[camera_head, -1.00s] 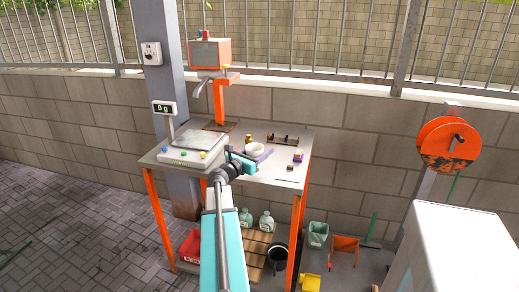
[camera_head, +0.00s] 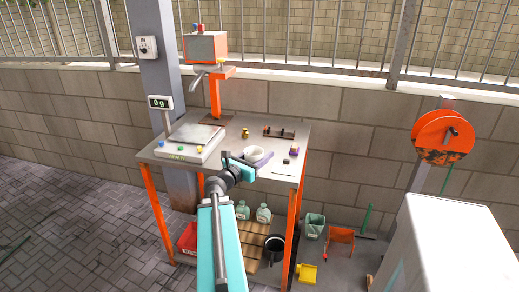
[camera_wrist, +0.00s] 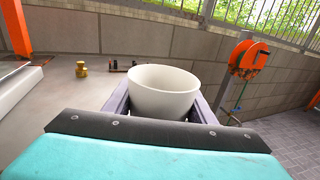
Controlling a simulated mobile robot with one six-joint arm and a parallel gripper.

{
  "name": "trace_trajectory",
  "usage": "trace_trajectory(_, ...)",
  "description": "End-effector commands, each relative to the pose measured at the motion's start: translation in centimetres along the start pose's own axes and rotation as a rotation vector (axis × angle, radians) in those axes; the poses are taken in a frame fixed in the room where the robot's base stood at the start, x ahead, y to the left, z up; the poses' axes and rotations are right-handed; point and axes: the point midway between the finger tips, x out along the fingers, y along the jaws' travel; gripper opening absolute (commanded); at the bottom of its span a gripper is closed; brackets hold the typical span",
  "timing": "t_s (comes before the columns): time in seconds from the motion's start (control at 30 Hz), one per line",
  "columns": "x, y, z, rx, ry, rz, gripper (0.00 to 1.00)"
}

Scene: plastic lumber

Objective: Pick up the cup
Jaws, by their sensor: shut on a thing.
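The white cup (camera_head: 254,152) stands close to upright between the purple-grey fingers of my gripper (camera_head: 254,160), over the near part of the metal worktable (camera_head: 225,185). In the wrist view, the cup (camera_wrist: 163,92) shows its open rim and pale inside between the two fingers. My gripper is shut on the cup. The cup's lower part is hidden behind the dark edge and teal body of the gripper. I cannot tell whether its base touches the table.
A scale (camera_head: 190,142) reading 0 g stands left on the table. A brass weight (camera_head: 245,133), a dark rod fixture (camera_head: 280,132) and a small purple-and-yellow block (camera_head: 294,150) lie behind and right. An orange post (camera_head: 215,98) rises at the back. Bottles (camera_head: 263,214) stand below.

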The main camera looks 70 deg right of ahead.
Motion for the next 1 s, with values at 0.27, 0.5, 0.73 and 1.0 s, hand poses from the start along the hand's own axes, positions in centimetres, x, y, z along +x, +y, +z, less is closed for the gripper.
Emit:
trace_trajectory(0.27,-0.81,-0.76,0.48,-0.001,0.000,0.001,0.29)
trace_trajectory(0.5,-1.14,-1.05,0.33,0.000,0.000,0.002,0.29)
trace_trajectory(0.73,-1.19,-1.11,0.23,0.001,-0.001,0.002,0.29)
trace_trajectory(1.0,-1.18,-1.10,0.21,0.001,-0.001,0.002,0.29)
